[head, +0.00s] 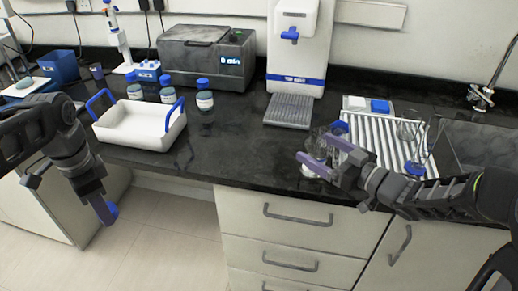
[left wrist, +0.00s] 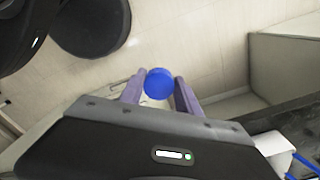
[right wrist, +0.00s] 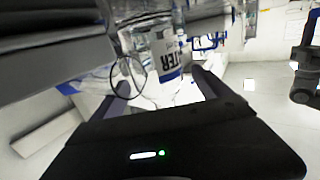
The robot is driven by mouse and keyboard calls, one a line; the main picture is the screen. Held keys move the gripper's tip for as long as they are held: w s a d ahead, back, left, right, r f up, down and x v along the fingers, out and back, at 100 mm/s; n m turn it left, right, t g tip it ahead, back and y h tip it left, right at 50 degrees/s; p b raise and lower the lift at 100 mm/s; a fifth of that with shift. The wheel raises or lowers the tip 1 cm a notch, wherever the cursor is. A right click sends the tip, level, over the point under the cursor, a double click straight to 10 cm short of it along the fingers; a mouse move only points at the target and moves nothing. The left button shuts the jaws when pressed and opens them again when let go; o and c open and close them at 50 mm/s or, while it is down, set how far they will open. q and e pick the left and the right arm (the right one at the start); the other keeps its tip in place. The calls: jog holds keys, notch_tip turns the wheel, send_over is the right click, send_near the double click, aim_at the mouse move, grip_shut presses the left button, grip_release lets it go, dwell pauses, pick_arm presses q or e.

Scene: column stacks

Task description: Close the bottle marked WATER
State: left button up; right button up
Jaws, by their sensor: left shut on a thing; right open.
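A clear glass bottle (head: 317,137) stands near the counter's front edge, partly hidden by my right gripper. In the right wrist view the bottle (right wrist: 168,60) shows a white and blue label, of which the letters "TER" can be read. My right gripper (head: 318,152) is open at the bottle, its fingers to either side in the right wrist view; I cannot tell whether they touch it. My left gripper (head: 105,210) is shut on a blue cap (left wrist: 159,83), held out over the floor in front of the counter, well away from the bottle.
A white tray with blue handles (head: 140,130) stands at left, with several blue-capped bottles (head: 204,95) behind it. A grey box (head: 205,50) and a white dispenser (head: 296,50) stand at the back. A ribbed drying rack (head: 385,150) lies right, beside the sink. The counter's middle is clear.

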aim_at(319, 131)
pick_arm(q)
jog(key=shift+r, duration=0.1)
pick_arm(e)
jog(key=shift+w+a, duration=0.45)
jog(key=shift+w, duration=0.15)
grip_shut()
dwell(0.9)
jog(key=shift+r, duration=0.2)
pick_arm(q)
jog(key=shift+r+p, duration=0.4)
jog(key=shift+p, duration=0.05)
pick_arm(e)
jog(key=shift+r, duration=4.8)
